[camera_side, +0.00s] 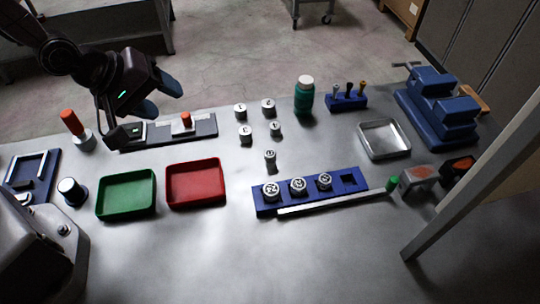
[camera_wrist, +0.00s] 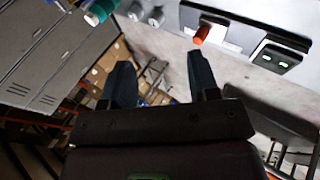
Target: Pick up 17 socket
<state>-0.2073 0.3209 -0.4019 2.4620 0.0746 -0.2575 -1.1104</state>
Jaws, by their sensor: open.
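Several silver-white sockets with dark marks on top stand on the table in the side view, among them a back-left socket (camera_side: 240,110), a back-right socket (camera_side: 268,106) and a front socket (camera_side: 270,157). Three more sit in a blue rack (camera_side: 358,187), including a large one (camera_side: 271,191) at its left end; its right square slot is empty. The marks are too small to tell which socket is 17. My gripper (camera_side: 159,98) is open and empty, raised at the back left, left of the sockets. Its spread fingers show in the wrist view (camera_wrist: 160,62).
A green tray (camera_side: 126,211) and a red tray (camera_side: 195,203) lie front left. A plate with an orange knob (camera_side: 186,119) is near my gripper. A teal bottle (camera_side: 304,97), a blue tool holder (camera_side: 346,103) and a metal tray (camera_side: 385,155) stand right of the loose sockets.

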